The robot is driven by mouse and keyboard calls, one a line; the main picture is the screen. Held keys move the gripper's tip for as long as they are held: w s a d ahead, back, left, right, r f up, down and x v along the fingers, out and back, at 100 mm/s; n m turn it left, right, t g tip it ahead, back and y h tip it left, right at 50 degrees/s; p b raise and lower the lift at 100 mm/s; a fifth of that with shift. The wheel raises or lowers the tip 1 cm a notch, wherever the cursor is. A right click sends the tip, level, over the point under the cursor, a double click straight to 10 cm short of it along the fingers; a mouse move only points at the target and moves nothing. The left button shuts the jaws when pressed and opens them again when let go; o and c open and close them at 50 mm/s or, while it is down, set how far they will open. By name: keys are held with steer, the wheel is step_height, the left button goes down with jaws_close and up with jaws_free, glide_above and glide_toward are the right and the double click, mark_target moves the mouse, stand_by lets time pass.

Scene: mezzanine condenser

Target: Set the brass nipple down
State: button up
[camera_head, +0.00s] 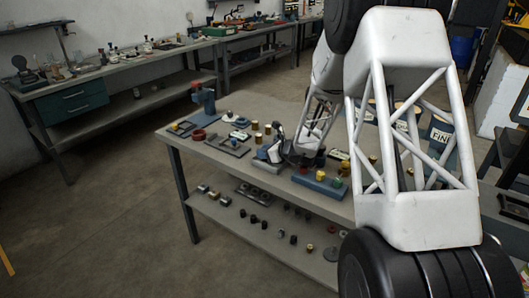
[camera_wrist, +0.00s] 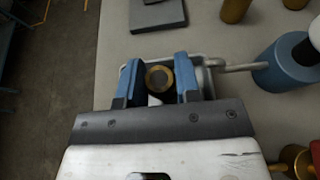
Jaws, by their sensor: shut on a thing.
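The brass nipple (camera_wrist: 159,78) shows end-on in the wrist view as a brass ring with a dark bore. It sits between the two blue fingers of my gripper (camera_wrist: 158,80), which are shut on it. A light grey metal piece (camera_wrist: 211,84) shows behind and around the fingers; whether the nipple touches it I cannot tell. In the head view my gripper (camera_head: 292,157) is low over the middle of the workbench (camera_head: 229,181), and the nipple in it cannot be made out.
A grey block (camera_wrist: 158,15) lies beyond the fingers. A blue cylinder (camera_wrist: 288,66) stands to the right, with a thin rod beside it. Brass cylinders (camera_wrist: 234,10) stand at the upper right. In the head view a blue block (camera_head: 319,184) lies near the front edge.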

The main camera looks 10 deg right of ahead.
steer(key=shift+f, duration=0.1)
steer(key=o, duration=0.9)
steer(key=shift+s+d+r, duration=0.35)
steer(key=shift+d, duration=0.05)
steer(key=v, duration=1.1)
steer(key=shift+a+r, duration=0.1)
steer(key=shift+a, duration=0.05)
